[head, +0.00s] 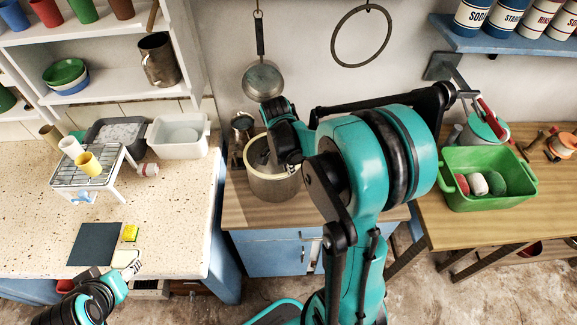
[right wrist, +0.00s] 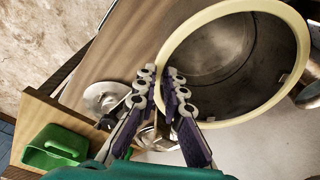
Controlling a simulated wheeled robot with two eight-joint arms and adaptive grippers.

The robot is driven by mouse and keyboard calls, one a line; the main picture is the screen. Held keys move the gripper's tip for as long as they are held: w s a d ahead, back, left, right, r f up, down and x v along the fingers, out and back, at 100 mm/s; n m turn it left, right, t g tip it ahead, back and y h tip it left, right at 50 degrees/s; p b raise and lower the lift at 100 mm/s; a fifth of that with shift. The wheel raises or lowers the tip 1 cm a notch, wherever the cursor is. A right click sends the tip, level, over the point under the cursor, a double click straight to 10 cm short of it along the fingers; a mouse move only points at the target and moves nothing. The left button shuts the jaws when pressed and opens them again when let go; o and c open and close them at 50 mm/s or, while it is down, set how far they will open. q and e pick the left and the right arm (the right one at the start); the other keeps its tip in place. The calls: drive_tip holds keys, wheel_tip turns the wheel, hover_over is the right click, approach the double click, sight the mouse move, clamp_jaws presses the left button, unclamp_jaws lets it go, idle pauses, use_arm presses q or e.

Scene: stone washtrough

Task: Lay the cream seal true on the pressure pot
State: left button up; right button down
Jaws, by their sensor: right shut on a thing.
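The pressure pot (head: 273,190) stands on the wooden top of the blue cabinet in the middle. In the right wrist view I look into its grey metal inside (right wrist: 225,70). The cream seal (right wrist: 245,118) is a wide pale ring that follows the pot's mouth; I cannot tell whether it rests on the rim all round or is slightly above it. My right gripper (right wrist: 160,92) is shut on the seal's near left side. In the head view my right arm hides part of the pot. My left gripper (head: 134,266) is low over the front of the speckled counter, its jaws unclear.
A green tub (head: 488,205) with several rolls stands on the right table. A metal mug (head: 242,126) is behind the pot. A pan (head: 262,80) hangs above.

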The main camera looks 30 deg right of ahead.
drive_tip(key=shift+f, duration=0.2)
idle(0.3)
drive_tip(key=c, duration=1.1)
unclamp_jaws()
drive_tip(key=shift+o, duration=0.2)
drive_tip(key=shift+r+p, duration=2.5)
drive_tip(key=shift+r, duration=1.05)
